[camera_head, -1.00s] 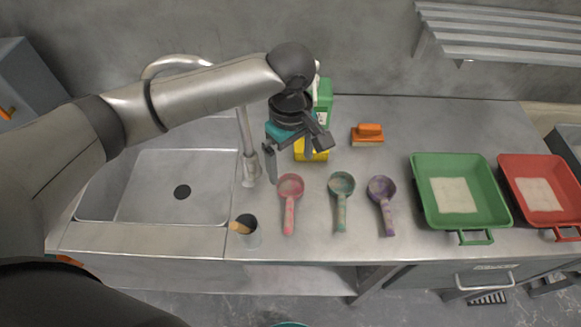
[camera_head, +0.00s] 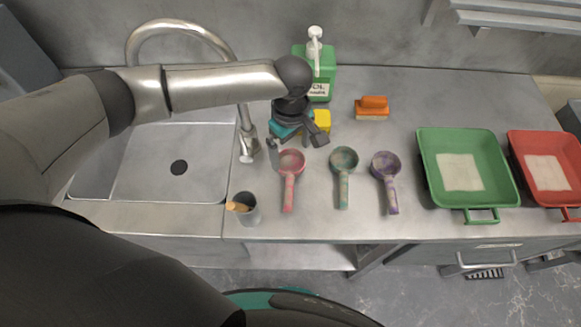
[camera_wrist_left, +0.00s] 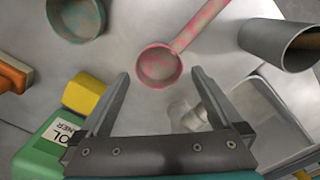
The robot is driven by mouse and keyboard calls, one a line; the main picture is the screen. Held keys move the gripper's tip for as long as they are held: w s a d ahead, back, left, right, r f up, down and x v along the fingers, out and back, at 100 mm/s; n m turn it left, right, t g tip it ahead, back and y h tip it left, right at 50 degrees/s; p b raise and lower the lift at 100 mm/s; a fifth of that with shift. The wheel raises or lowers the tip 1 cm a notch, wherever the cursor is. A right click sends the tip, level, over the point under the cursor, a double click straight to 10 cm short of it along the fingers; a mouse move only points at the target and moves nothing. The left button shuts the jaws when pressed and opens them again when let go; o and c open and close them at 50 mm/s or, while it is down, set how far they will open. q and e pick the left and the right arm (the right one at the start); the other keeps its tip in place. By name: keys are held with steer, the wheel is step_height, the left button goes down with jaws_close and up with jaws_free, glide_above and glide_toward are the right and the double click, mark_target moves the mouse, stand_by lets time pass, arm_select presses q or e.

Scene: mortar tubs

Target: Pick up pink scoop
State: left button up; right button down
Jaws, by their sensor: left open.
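The pink scoop (camera_head: 289,176) lies on the steel counter with its bowl toward the wall and its handle toward the front edge. My left gripper (camera_head: 297,148) is open just above the bowl end. In the left wrist view, the pink scoop (camera_wrist_left: 160,65) has its bowl just ahead of and between the two fingertips (camera_wrist_left: 160,75), with nothing held. The handle runs away to the upper right there. The gap between fingers and bowl is hard to judge. My right gripper is not in view.
A teal scoop (camera_head: 343,172) and a purple scoop (camera_head: 387,178) lie to the right. A grey cup (camera_head: 248,209) stands front left. The faucet (camera_head: 245,125) and sink (camera_head: 165,185) are left. A green bottle (camera_head: 318,75) and yellow block (camera_head: 322,118) are behind. A green tub (camera_head: 428,170) is right.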

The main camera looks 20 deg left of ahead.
mark_target(293, 162)
arm_select(q)
steer(key=f, duration=0.4)
steer(key=shift+d+f+b, duration=0.3)
steer(key=shift+f+b, duration=0.05)
steer(key=shift+b, duration=0.05)
steer(key=c, duration=1.2)
steer(key=shift+c, duration=0.4)
steer(key=shift+r, duration=0.2)
